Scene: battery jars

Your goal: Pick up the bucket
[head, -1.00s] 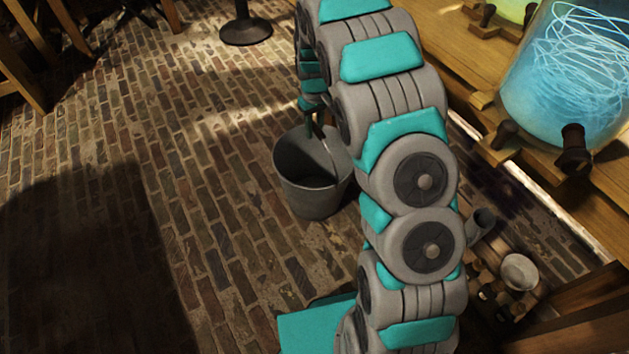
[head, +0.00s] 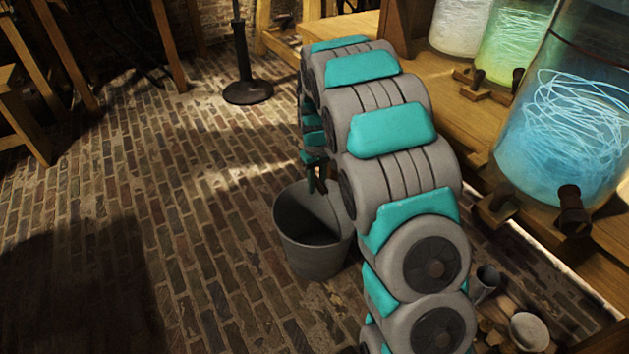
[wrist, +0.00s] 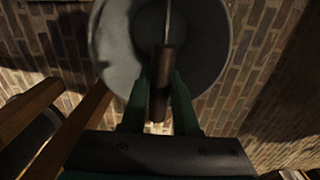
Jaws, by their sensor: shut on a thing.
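The grey metal bucket (head: 312,255) is upright at the middle of the head view, with its open top showing and its right edge partly behind my arm. In the wrist view the bucket (wrist: 215,45) is below my gripper, and its inside is dark. My gripper (wrist: 160,92) is shut on the bucket's handle grip (wrist: 161,75), a dark brown cylinder between the two green fingers. In the head view my gripper (head: 318,182) is over the bucket's rim, small and partly hidden by my arm. I cannot tell whether the bucket's base touches the floor.
A wooden bench (head: 395,22) with glowing glass jars, one blue (head: 565,120), runs along the right. Small pots (head: 528,332) are at lower right. A round stand base (head: 248,91) and wooden furniture legs are at upper left. Brick floor left of the bucket is clear.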

